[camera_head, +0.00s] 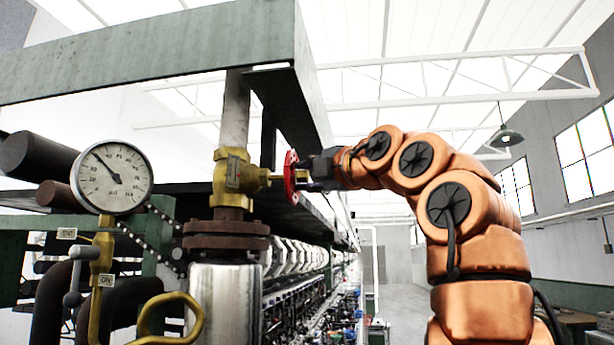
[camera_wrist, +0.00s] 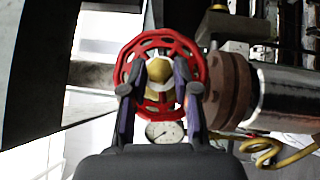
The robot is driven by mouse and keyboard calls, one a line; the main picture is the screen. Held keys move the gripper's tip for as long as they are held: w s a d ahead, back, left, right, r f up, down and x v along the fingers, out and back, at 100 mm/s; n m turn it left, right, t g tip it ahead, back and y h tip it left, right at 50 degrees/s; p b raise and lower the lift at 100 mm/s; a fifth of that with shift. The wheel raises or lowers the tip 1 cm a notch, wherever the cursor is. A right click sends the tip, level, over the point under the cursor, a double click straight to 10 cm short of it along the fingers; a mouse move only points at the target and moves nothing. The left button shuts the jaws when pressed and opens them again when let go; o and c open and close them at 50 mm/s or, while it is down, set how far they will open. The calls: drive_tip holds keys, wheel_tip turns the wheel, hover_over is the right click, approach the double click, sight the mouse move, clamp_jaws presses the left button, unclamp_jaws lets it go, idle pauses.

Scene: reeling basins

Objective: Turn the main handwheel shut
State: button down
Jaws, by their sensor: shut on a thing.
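The main handwheel (camera_head: 290,177) is a red wheel seen edge-on at the right end of the stem of a brass valve (camera_head: 232,177). In the wrist view the red handwheel (camera_wrist: 158,43) faces me, with its brass hub at the centre. My gripper (camera_head: 310,176) reaches it from the right, level with the stem. In the wrist view its two fingers (camera_wrist: 160,95) stand on either side of the hub, across the lower part of the wheel, shut on the wheel. The exact contact points are hard to make out.
A green beam (camera_head: 160,55) passes above. A flanged steel pipe (camera_head: 224,300) stands under the valve. The aisle (camera_head: 400,300) behind my arm looks open.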

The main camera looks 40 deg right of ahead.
drive_tip(key=c, duration=0.9)
unclamp_jaws()
drive_tip(key=shift+s, duration=0.15)
drive_tip(key=shift+s+a+f, duration=0.1)
drive_tip(key=shift+s+f, duration=0.15)
drive_tip(key=shift+s, duration=1.7)
drive_tip(key=shift+s+a+f, duration=0.1)
drive_tip(key=shift+s+f, duration=0.1)
drive_tip(key=shift+s, duration=1.7)
drive_tip(key=shift+s+a+f, duration=0.1)
drive_tip(key=shift+s+f, duration=0.15)
drive_tip(key=shift+s, duration=1.7)
